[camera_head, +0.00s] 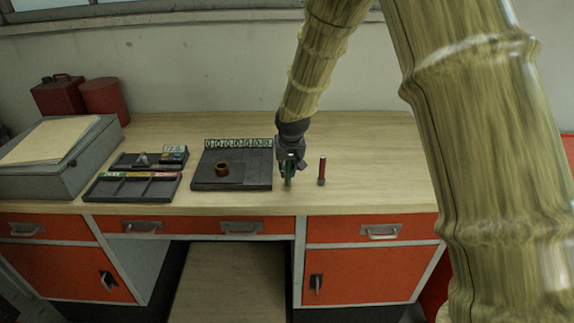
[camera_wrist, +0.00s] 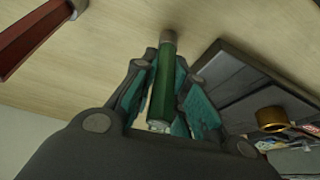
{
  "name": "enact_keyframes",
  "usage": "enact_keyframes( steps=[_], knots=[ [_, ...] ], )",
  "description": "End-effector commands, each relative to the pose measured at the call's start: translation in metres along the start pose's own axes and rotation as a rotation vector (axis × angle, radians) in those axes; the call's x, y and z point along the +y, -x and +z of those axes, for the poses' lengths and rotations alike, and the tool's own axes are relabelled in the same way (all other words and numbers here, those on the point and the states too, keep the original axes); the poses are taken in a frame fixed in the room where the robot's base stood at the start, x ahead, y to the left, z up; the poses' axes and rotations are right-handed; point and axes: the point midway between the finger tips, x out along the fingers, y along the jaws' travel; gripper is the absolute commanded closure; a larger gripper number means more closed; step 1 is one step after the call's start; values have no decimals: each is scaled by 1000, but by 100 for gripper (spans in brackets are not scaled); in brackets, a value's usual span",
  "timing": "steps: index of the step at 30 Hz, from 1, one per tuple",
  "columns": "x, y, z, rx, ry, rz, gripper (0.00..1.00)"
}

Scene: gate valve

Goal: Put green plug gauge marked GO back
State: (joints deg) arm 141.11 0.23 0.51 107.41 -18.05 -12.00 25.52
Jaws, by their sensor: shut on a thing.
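My gripper (camera_head: 288,168) is shut on the green plug gauge (camera_head: 288,181), near the front edge of the bench. In the wrist view the green gauge (camera_wrist: 164,88) sits between the teal finger pads, its grey-brown end pointing toward the bench top. I cannot tell whether that end touches the wood. The GO marking is not readable. A red plug gauge (camera_head: 322,171) stands upright to the right of my gripper; it also shows at the upper left of the wrist view (camera_wrist: 35,38). Two dark trays, one in front (camera_head: 133,188) and one behind (camera_head: 150,160), lie at the left.
A dark plate (camera_head: 232,182) with a brass ring (camera_head: 222,169) on it lies just left of my gripper. A grey case (camera_head: 60,155) and red containers (camera_head: 103,96) stand farther left. The bench top (camera_head: 385,160) right of the red gauge is clear.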

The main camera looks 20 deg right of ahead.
Motion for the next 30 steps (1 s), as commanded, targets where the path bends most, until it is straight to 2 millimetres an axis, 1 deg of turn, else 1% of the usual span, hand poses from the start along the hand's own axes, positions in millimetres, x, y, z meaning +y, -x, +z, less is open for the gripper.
enact_keyframes(
  steps=[9, 10, 13, 14, 23, 26, 30],
  knots=[
    [0, -2, 1, 0, 0, 0, 100],
    [0, -2, 1, 0, 0, 0, 84],
    [0, -2, 1, 0, 0, 0, 65],
    [0, -2, 1, 0, 0, 0, 64],
    [0, -1, 0, 1, 0, 0, 64],
    [0, 2, 0, 1, 0, 0, 64],
    [0, 14, -1, 2, 0, 0, 64]
  ],
)
